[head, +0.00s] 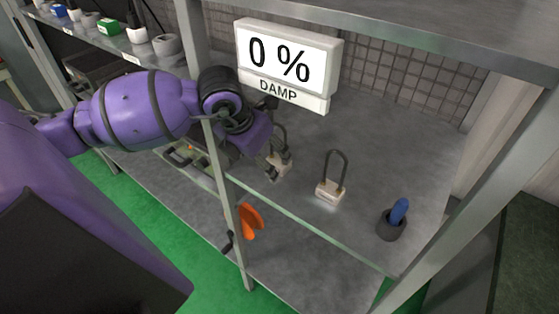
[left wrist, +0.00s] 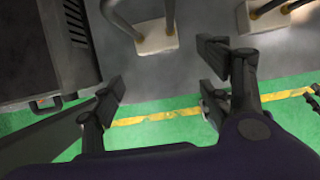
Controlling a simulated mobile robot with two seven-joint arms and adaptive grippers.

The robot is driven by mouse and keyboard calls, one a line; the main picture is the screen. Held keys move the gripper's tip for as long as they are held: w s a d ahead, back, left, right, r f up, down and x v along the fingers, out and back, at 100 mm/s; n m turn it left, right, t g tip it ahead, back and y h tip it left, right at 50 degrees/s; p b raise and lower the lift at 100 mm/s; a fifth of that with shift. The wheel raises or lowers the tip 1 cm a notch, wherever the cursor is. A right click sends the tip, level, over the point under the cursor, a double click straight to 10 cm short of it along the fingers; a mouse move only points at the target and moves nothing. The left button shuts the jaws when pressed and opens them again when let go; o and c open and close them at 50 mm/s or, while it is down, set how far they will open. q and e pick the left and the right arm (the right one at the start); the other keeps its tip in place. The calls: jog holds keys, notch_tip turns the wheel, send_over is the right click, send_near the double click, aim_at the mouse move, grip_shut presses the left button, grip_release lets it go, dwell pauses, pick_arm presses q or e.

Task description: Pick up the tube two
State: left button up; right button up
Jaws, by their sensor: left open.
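Two pale blocks, each with a dark U-shaped tube, stand on the grey shelf. The nearer-to-me-left tube (head: 278,160) is partly hidden by my left gripper (head: 270,140). The other tube (head: 332,182) stands clear to its right. No visible label shows which is tube two. In the left wrist view, my left gripper (left wrist: 164,66) is open and empty. One tube's block (left wrist: 157,40) lies just beyond the gap between its fingers, apart from them. The second tube's block (left wrist: 280,20) is at the upper right, partly cut off. My right gripper is not in view.
A dark cup (head: 391,226) with a blue object stands at the shelf's right. A sign (head: 286,62) reads "0 % DAMP". A metal post (head: 215,150) stands in front of my left arm. A dark box (left wrist: 60,50) is at the left in the left wrist view.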

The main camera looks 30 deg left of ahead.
aim_at(278, 160)
pick_arm(q)
jog(key=w, duration=0.4)
jog(key=shift+d, duration=0.2)
jog(key=x, duration=0.4)
jog(key=shift+w+f, duration=0.1)
jog(key=shift+f, duration=0.3)
jog(key=c, duration=1.4)
